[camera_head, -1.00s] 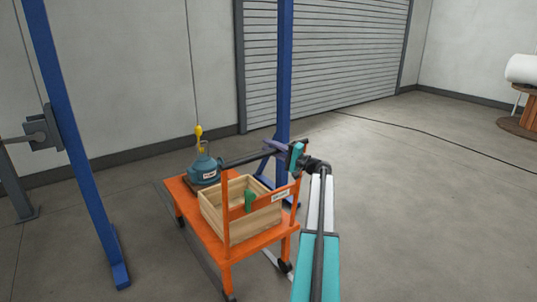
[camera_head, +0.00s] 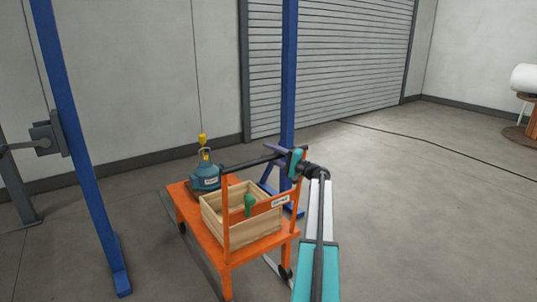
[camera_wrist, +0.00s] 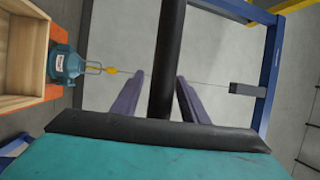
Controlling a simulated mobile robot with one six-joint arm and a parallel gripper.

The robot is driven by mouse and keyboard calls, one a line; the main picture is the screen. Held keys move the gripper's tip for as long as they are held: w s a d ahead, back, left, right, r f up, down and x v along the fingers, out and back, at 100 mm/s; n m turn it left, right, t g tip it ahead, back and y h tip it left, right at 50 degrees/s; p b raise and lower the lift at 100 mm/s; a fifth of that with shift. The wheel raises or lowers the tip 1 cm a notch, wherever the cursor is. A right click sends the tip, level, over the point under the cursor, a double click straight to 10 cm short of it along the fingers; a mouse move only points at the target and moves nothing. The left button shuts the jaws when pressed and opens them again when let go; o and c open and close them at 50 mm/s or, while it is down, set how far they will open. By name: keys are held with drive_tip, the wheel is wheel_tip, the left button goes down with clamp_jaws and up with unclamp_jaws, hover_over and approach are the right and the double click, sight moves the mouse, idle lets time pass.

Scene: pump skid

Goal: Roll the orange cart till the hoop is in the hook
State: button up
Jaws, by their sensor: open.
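The orange cart (camera_head: 238,256) stands on the floor with its black handle bar (camera_head: 245,163) across two orange posts. A teal pump (camera_head: 205,179) sits at its far end, with an upright metal hoop (camera_head: 206,154) on top. The yellow hook (camera_head: 203,139) hangs on a thin cable right at the hoop's top. In the wrist view the hook (camera_wrist: 112,70) meets the end of the hoop (camera_wrist: 94,68); I cannot tell whether it is through it. My gripper (camera_head: 273,150) is open at the bar's right part. Its purple fingers (camera_wrist: 158,85) lie either side of the bar.
A wooden crate (camera_head: 223,230) with a green item (camera_head: 249,205) is on the cart's near part. Blue frame posts stand left (camera_head: 76,150) and right (camera_head: 289,80) of the cart. Open floor (camera_head: 420,200) lies to the right; a dark cable (camera_head: 440,138) crosses it.

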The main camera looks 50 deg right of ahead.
drive_tip(key=shift+s, duration=0.1)
drive_tip(key=b+v, duration=0.1)
drive_tip(key=v, duration=1.2)
drive_tip(key=shift+s+f, duration=0.2)
drive_tip(key=shift+s, duration=0.1)
